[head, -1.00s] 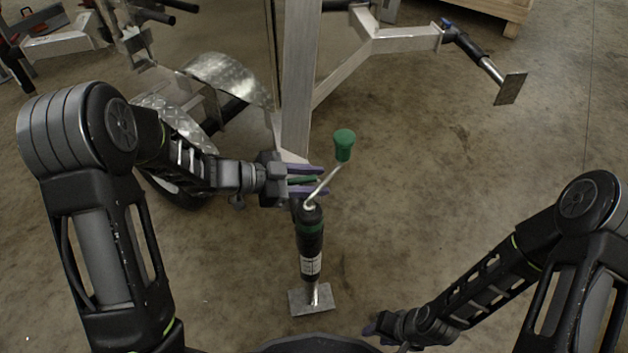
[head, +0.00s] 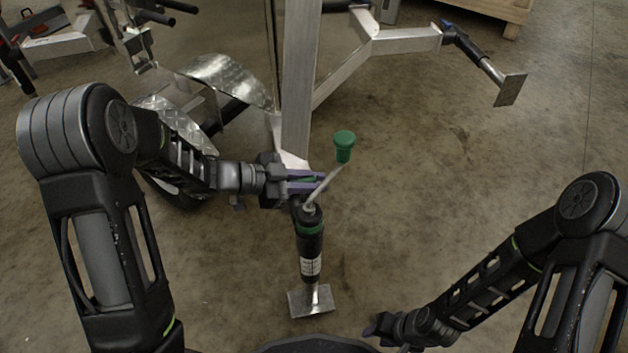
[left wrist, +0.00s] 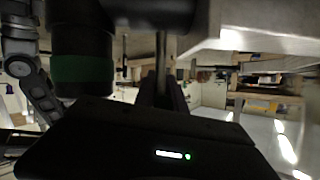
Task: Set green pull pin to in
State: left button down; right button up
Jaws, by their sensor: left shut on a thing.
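The jack (head: 309,248) is a black tube with a green band, standing roughly upright in the head view on a metal foot plate. Its crank ends in a green knob (head: 344,146). My left gripper (head: 316,181) is at the top of the jack, behind the crank, with its purple fingers closed on the green pull pin (head: 307,181). Only a sliver of the pin shows between the fingers, so how far in it sits is hidden. In the left wrist view the jack's green band (left wrist: 82,69) shows close by. My right gripper (head: 374,328) is low near the bottom edge, apart from the jack.
The aluminium trailer post (head: 299,80) rises just behind my left gripper. A trailer wheel under a checker-plate fender (head: 228,80) is at the left. The concrete floor at right is clear.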

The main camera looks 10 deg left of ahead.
dwell(0.7)
pick_arm(q)
notch_tip(320, 180, down, 4)
jog(key=shift+b, duration=0.8)
jog(key=shift+s, duration=0.1)
jog(key=c, duration=1.4)
grip_release()
